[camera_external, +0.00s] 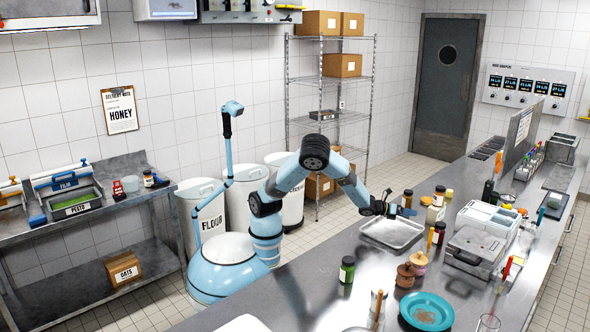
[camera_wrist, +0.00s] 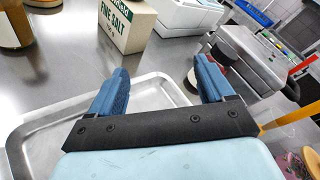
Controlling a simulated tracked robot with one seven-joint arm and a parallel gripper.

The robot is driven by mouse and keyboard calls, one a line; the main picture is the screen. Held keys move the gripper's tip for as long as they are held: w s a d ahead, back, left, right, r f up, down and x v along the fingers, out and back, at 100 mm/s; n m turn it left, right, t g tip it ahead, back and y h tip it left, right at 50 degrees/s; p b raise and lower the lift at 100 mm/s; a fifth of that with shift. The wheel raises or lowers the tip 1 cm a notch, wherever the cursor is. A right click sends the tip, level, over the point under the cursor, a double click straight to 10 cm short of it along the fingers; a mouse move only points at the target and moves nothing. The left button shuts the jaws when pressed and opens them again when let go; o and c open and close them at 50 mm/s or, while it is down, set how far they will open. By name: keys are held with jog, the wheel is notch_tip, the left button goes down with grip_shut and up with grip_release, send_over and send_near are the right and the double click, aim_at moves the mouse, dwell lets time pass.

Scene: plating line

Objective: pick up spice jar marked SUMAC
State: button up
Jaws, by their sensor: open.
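No label reading SUMAC can be made out in either view. Several small dark-lidded jars stand on the steel counter: one by the right side of the tray (camera_external: 439,233), one behind the salt box (camera_external: 438,196), and a green one (camera_external: 347,271) nearer the front. In the wrist view, an amber-filled jar (camera_wrist: 14,25) is cut off at the upper left. My gripper (camera_external: 401,211) is open above the metal tray (camera_external: 392,233). In the wrist view its blue fingers (camera_wrist: 162,84) are apart with nothing between them. A dark round lid shows partly behind the right finger.
A FINE SALT box (camera_external: 435,214) stands beyond the tray and also shows in the wrist view (camera_wrist: 126,22). Grey container (camera_external: 474,252), white bins (camera_external: 488,217), wooden mills (camera_external: 406,275) and a turquoise plate (camera_external: 426,311) crowd the right. Bare counter lies left of the tray.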

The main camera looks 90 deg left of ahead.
aim_at(445, 225)
jog(key=d+m+h, duration=0.1)
jog(key=d+m, duration=0.2)
jog(key=d+m+t+h, duration=0.1)
jog(key=d+m+h, duration=0.1)
jog(key=d+m, duration=0.1)
jog(key=w+d+m+t+h, duration=0.1)
jog(key=d+m, duration=0.2)
jog(key=shift+r, duration=0.4)
jog(key=w, duration=0.2)
jog(key=w+d, duration=0.1)
jog(key=w, duration=0.2)
jog(key=w+d, duration=0.1)
jog(key=w, duration=0.2)
jog(key=shift+w, duration=0.15)
jog(key=w, duration=0.4)
jog(key=shift+w+d+f, duration=0.1)
jog(key=shift+d+f, duration=0.2)
jog(key=shift+w+d, duration=0.2)
jog(key=shift+w, duration=0.4)
jog(key=shift+c, duration=0.2)
jog(key=c, duration=1.3)
jog(key=shift+o, duration=0.2)
